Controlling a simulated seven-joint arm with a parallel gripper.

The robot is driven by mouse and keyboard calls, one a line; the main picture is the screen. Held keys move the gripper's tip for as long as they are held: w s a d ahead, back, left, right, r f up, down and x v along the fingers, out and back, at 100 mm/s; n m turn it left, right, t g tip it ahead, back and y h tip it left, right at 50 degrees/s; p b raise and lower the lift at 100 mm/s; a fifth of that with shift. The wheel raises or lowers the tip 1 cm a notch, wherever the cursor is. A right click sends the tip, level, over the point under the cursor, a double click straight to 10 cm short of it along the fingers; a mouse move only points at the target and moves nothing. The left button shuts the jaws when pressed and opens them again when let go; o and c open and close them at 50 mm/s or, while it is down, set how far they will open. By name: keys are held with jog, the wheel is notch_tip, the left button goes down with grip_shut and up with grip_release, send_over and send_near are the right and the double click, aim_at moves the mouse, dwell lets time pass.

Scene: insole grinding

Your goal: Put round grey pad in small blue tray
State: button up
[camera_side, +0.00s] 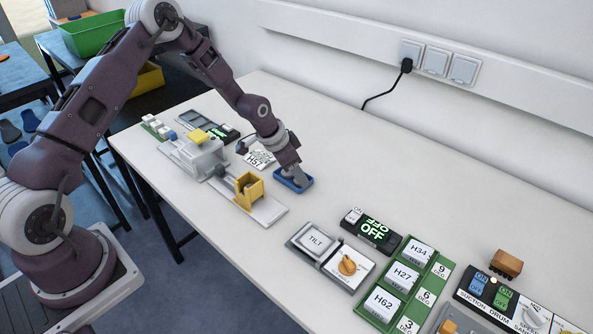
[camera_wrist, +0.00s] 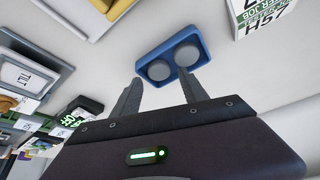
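The small blue tray (camera_side: 280,183) lies on the white table. My gripper (camera_side: 297,179) is over it in the side view and hides part of it. In the wrist view the blue tray (camera_wrist: 143,57) shows just beyond my fingertips. Two round grey pads, a first pad (camera_wrist: 187,54) and a second pad (camera_wrist: 159,70), sit side by side within its rim. My gripper (camera_wrist: 159,77) has its two fingers apart, with nothing held between them. I cannot tell whether the fingertips touch the tray.
A white and yellow fixture (camera_side: 248,190) stands left of the tray. An H57 card block (camera_side: 260,159) lies behind it. A TILT panel (camera_side: 316,240), an OFF display (camera_side: 374,229) and a green card rack (camera_side: 424,290) are at the right. The table toward the wall is clear.

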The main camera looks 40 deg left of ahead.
jog(key=shift+r, duration=0.3)
jog(key=s+d+r+n+y, duration=0.1)
jog(key=s+r, duration=0.8)
jog(key=r, duration=0.4)
jog(key=s+r+n+y, duration=0.1)
jog(key=s+r+y, duration=0.1)
jog(key=s+r, duration=0.95)
jog(key=s+d+r+n, duration=0.1)
jog(key=s+r, duration=0.1)
jog(key=s, duration=0.6)
jog(key=s+d+r+n+t+h, duration=0.1)
jog(key=s+d+r, duration=0.1)
jog(key=s, duration=0.6)
jog(key=shift+r+n, duration=0.3)
jog(key=shift+r, duration=0.35)
